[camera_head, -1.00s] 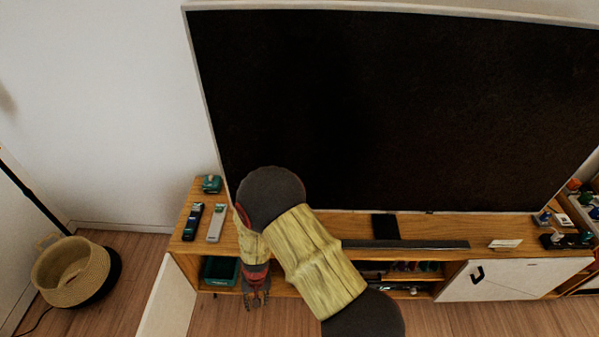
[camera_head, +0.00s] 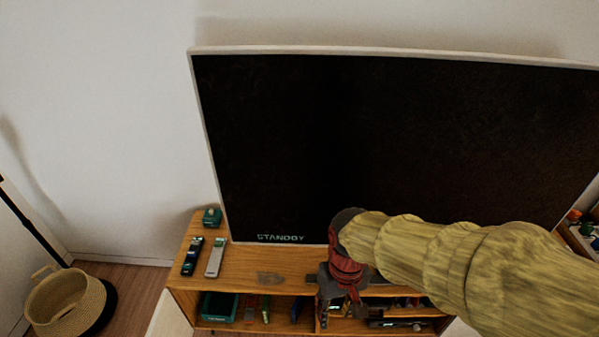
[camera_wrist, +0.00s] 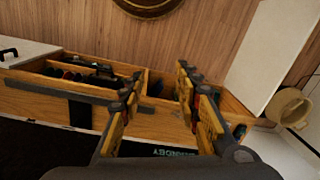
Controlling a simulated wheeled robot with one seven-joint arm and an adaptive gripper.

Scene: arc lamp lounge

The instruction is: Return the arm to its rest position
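My gripper (camera_head: 342,306) points down at the front edge of the wooden TV cabinet (camera_head: 262,257), in front of the screen's lower edge. In the wrist view my gripper (camera_wrist: 158,80) shows two yellow and dark fingers spread apart, with nothing between them. My arm, in a yellow wood-like cover, reaches in from the lower right in the head view and hides the cabinet's right part. Whether the fingers touch the cabinet I cannot tell.
The large dark television (camera_head: 400,150) shows "STANDBY". A green bin (camera_head: 218,306) sits in the shelf. A woven basket (camera_head: 65,305) stands left on the floor.

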